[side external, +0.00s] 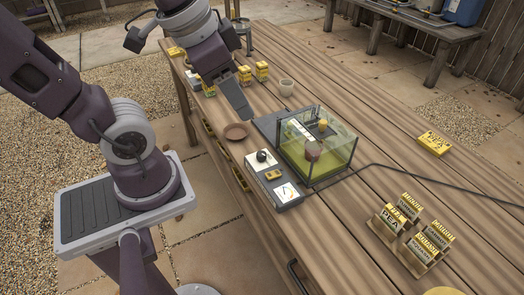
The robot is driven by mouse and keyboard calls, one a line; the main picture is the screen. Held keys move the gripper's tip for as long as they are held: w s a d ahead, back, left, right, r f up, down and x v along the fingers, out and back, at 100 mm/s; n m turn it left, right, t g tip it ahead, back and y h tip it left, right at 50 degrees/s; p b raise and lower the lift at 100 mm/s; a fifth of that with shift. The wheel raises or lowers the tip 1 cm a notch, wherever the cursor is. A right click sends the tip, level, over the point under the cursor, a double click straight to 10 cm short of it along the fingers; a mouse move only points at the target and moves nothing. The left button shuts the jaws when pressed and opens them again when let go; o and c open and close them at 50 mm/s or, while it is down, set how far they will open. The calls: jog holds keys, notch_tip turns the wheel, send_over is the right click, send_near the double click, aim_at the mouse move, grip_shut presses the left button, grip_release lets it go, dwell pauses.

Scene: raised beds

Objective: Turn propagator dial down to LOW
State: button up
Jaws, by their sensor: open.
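The propagator (341,165) is a clear-walled box on a dark base, with a green floor and a few small items inside. Its control panel (274,183) sits at the front left of the box. The panel carries a round dark dial (262,156) on a white plate, a yellow piece (273,175) and a white gauge (286,193). The dial's markings and pointer are too small to read. My gripper (240,104) is open, above the table behind the dial and apart from it. Its fingers show nearly edge-on, with nothing seen between them.
A brown saucer (236,131) lies just behind the panel. Yellow seed packets (262,71) and a pale pot (286,87) stand farther back. A black cable (420,182) runs right from the propagator. A rack of labelled packets (418,252) stands at front right.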

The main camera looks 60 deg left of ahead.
jog(key=w+a+f+m+g, duration=0.2)
jog(key=w+a+f+m, duration=0.25)
jog(key=w+f, duration=0.2)
jog(key=m+g, duration=0.3)
jog(key=m, duration=0.2)
send_over(262, 153)
jog(key=shift+n, duration=0.25)
jog(key=f, duration=1.3)
jog(key=shift+d+f, duration=0.2)
notch_tip(262, 153, down, 8)
jog(key=shift+a+r, duration=0.1)
jog(key=shift+r, duration=0.1)
jog(key=shift+c, duration=0.2)
grip_shut()
